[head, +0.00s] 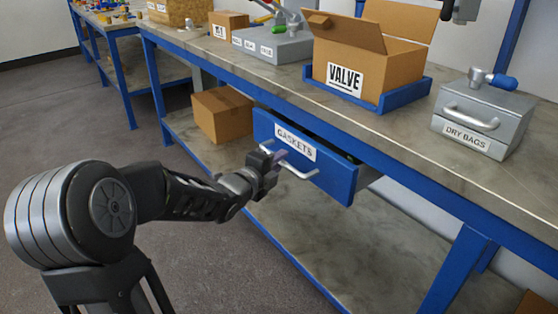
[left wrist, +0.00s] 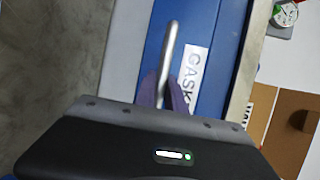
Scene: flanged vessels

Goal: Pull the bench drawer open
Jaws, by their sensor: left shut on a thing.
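The blue bench drawer (head: 333,176), labelled GASKETS, hangs under the benchtop and stands partly open, with a dark gap behind its front panel. Its silver bar handle (head: 300,172) runs across the front. My left gripper (head: 272,160) is at the left part of this handle, shut on it. In the left wrist view the handle (left wrist: 171,48) passes between the two fingers (left wrist: 164,92), beside the white label (left wrist: 192,75) on the blue drawer front (left wrist: 209,90). What lies inside the drawer is mostly hidden. My right gripper is not clearly seen.
On the workbench (head: 400,135) stand an open VALVE box (head: 377,65) in a blue tray and a grey DRY BAGS case (head: 482,120). A cardboard box (head: 222,113) sits on the lower shelf. The floor (head: 60,140) at left is clear.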

